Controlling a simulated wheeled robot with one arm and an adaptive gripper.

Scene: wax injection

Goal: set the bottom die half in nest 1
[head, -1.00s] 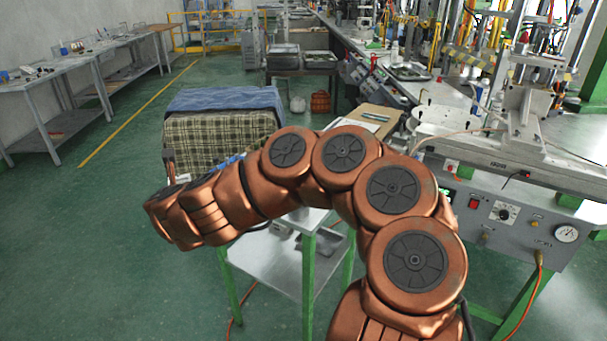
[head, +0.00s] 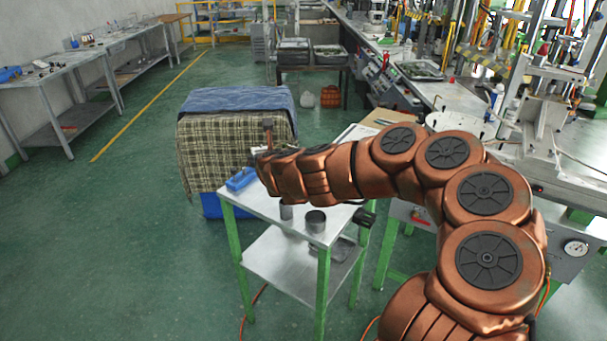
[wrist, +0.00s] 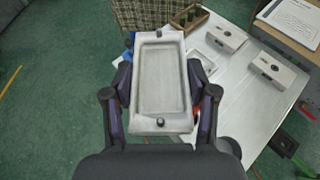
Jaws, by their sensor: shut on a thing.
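My gripper (wrist: 160,88) is shut on a grey metal die half (wrist: 162,76), with a finger on each long side. It is a rectangular block with a shallow rectangular cavity facing the wrist camera and a small round dark feature at each end. The die half is held above the floor and the near part of the steel table. In the head view the end of my arm is at the table's back left corner; its fingers and the die half are not clear there. I cannot make out a marked nest 1 in either view.
The steel table (head: 262,204) bears a blue object (head: 241,179) and dark cylinders (head: 315,221). In the wrist view, two pale blocks (wrist: 226,37) (wrist: 272,69) and a wooden tray (wrist: 188,20) are on the tabletop. A cloth-covered stack (head: 235,140) stands close behind. Open floor lies left.

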